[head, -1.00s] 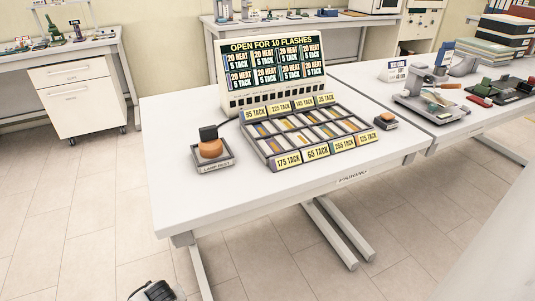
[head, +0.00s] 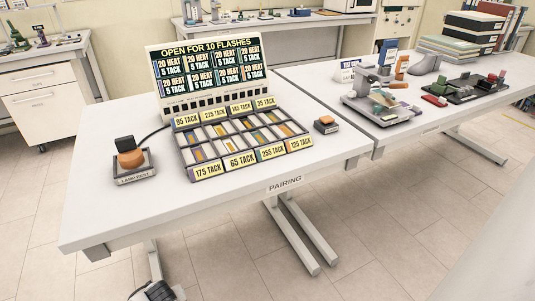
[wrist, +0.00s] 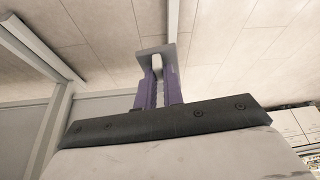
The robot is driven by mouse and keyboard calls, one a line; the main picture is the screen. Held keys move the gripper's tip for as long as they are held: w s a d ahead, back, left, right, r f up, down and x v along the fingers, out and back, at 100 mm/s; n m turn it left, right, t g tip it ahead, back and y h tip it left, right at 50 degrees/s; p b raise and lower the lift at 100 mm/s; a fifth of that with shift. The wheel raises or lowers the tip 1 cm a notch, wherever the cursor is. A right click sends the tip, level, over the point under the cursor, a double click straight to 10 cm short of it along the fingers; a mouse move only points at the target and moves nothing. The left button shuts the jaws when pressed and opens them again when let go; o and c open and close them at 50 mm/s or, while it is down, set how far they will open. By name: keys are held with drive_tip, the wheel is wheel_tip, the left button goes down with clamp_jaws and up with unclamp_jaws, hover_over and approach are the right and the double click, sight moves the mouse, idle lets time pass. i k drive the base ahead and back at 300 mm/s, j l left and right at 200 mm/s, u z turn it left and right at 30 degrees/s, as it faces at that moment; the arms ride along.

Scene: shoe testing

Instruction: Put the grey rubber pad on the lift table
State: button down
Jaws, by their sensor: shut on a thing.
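In the wrist view my gripper (wrist: 158,84) has its two purple fingers shut on a flat grey piece (wrist: 147,53), which looks like the grey rubber pad. A pale block-like part of it shows between the fingertips. The floor lies behind it, and the pad is clear of any surface there. The gripper is not clearly visible in the head view. On the right-hand table, a grey metal device (head: 362,112) with a flat base, an upright and an orange handle may be the lift table; I cannot tell for sure.
The near table (head: 110,210) carries a sign panel (head: 208,78), a tray of labelled strips (head: 243,140), a lamp rest (head: 133,175) and a small orange button box (head: 326,124). On the right-hand table are a grey shoe form (head: 426,62), dark fixtures (head: 470,88) and stacked boxes (head: 473,30).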

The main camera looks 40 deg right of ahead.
sight(383, 99)
drive_tip(key=k+l, duration=0.15)
drive_tip(key=l, duration=0.3)
drive_tip(key=k+l+z, duration=0.1)
drive_tip(key=l, duration=0.4)
drive_tip(key=k+l, duration=0.15)
drive_tip(key=l, duration=0.3)
drive_tip(key=k+l, duration=0.1)
drive_tip(key=l, duration=0.4)
drive_tip(key=k+l+z, duration=0.1)
drive_tip(key=l, duration=0.4)
drive_tip(key=k+l, duration=0.1)
drive_tip(key=l, duration=0.4)
drive_tip(key=k+l+z, duration=0.1)
drive_tip(key=l, duration=0.35)
